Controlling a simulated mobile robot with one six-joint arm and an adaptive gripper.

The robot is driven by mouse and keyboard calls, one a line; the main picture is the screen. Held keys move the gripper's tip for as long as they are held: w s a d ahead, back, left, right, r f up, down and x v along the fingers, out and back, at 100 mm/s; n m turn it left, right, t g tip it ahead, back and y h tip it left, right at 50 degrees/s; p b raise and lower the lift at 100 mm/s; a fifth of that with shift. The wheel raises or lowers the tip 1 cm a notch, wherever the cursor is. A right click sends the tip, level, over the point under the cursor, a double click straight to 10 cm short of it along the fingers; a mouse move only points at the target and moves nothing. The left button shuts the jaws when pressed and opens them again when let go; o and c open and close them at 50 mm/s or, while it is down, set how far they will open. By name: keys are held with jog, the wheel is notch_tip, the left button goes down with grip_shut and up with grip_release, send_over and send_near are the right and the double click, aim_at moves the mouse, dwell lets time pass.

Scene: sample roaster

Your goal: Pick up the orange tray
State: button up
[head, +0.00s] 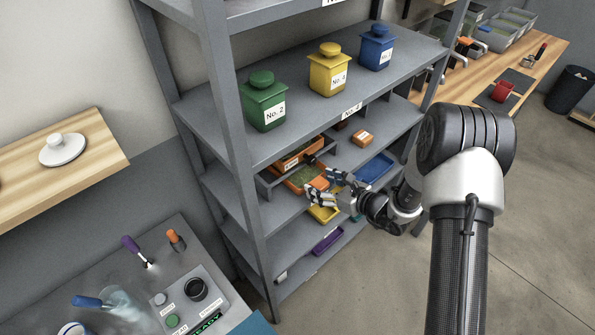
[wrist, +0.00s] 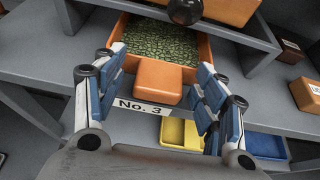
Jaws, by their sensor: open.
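The orange tray holds green beans and sits on a middle shelf of the grey rack. Its blocky front handle (head: 318,183) shows in the head view, and the tray also shows in the wrist view (wrist: 159,82). My gripper (head: 321,184) is open at the front of the shelf. In the wrist view my gripper (wrist: 160,72) has one blue-padded finger on each side of the handle, with gaps between. I cannot tell exactly how deep the fingers reach.
Another orange tray (head: 297,156) with a dark knob stands on the riser (wrist: 240,35) just above. A rack post stands at the left.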

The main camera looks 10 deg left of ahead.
jog(key=shift+c, duration=0.6)
jog(key=c, duration=1.1)
jog(key=shift+r, duration=0.15)
